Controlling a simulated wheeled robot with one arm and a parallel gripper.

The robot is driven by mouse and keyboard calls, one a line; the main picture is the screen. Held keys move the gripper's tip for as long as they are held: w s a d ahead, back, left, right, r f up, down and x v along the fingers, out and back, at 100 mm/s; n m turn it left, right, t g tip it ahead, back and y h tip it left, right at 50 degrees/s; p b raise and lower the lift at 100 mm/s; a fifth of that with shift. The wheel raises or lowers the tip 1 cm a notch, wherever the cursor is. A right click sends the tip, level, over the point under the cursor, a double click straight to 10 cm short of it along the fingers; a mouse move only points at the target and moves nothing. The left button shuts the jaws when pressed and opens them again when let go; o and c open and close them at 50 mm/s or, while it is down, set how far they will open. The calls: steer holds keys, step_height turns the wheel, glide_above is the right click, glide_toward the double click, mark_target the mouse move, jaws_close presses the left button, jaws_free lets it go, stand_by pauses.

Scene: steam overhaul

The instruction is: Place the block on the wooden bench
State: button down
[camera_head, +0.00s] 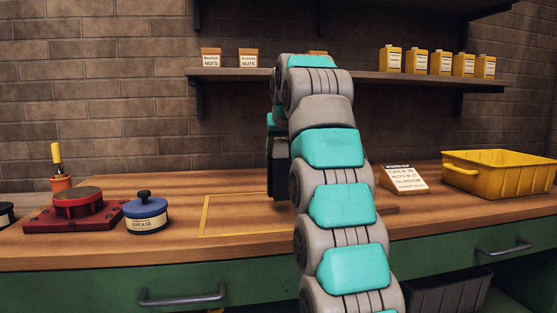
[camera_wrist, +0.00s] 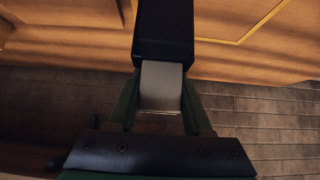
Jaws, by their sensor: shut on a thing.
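The wooden bench (camera_head: 130,247) spans the head view, and its top also shows in the upper part of the wrist view (camera_wrist: 245,62). In the wrist view, my gripper (camera_wrist: 161,88) has dark green fingers shut on a block (camera_wrist: 164,32). The block looks black, with a grey face (camera_wrist: 160,84) between the fingers. I cannot tell whether the block touches the bench.
A red fixture (camera_head: 78,208) and a blue grease tin (camera_head: 146,214) stand left of the yellow outline. A sign card (camera_head: 404,179) and a yellow bin (camera_head: 497,174) stand at right. A shelf (camera_head: 370,77) runs above the bench. The outlined area looks clear where visible.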

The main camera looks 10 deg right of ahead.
mark_target(280, 158)
steer(key=shift+w, duration=0.15)
steer(key=shift+f+b, duration=0.7)
steer(key=shift+f, duration=1.1)
steer(key=shift+f, duration=0.15)
steer(key=shift+c, duration=1.6)
jaws_free()
steer(key=shift+s+r, duration=0.25)
steer(key=shift+r, duration=0.15)
steer(key=v, duration=1.1)
steer(key=shift+p, duration=0.35)
steer(key=shift+s, duration=0.15)
